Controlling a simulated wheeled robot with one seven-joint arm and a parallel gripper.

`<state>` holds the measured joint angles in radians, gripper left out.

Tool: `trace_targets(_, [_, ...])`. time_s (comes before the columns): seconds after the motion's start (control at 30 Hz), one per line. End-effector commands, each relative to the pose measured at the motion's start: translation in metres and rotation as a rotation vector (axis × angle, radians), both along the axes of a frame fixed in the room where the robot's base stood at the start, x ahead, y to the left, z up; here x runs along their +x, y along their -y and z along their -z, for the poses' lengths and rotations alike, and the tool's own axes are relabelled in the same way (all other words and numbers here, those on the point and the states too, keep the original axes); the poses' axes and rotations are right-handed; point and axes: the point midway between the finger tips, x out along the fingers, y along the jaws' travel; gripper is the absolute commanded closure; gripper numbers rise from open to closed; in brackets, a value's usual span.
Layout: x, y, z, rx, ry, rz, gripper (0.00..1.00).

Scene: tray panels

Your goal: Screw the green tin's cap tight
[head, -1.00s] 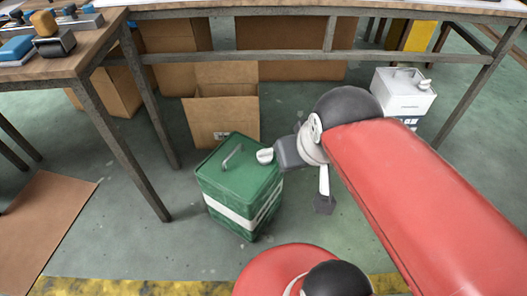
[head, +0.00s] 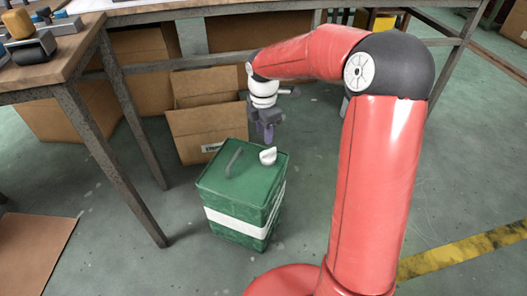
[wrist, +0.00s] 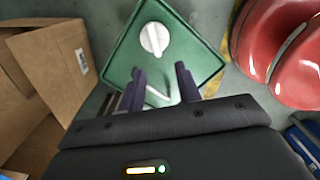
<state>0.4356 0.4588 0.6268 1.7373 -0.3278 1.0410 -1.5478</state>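The green tin (head: 225,192) stands upright on the floor, with a white band round its side. Its white cap (head: 268,156) sits at the right of the lid, beside a raised handle (head: 233,163). In the wrist view the lid (wrist: 195,60) is seen from above, with the round white cap (wrist: 154,38) and its ridge beyond the fingertips. My gripper (head: 268,136) is above the far side of the lid, pointing down. In the wrist view my gripper (wrist: 161,77) has its fingers apart and empty, clear of the cap. The cap's thread is hidden.
An open cardboard box (head: 205,130) stands just behind the tin. A workbench with metal legs (head: 132,140) is at the left, with another bench behind. A flat brown sheet (head: 30,250) lies at left.

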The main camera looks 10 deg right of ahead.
Motion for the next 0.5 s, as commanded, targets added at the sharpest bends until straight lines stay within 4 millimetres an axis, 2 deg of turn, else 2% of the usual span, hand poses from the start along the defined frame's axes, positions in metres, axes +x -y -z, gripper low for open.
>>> trace_targets(0.1, [0.007, 0.001, 0.011, 0.017, -0.010, -0.049, 0.66])
trace_targets(0.27, [0.007, 0.000, 0.028, 0.018, -0.012, -0.058, 0.66])
trace_targets(0.5, [0.007, 0.000, 0.068, 0.018, -0.013, -0.057, 0.66])
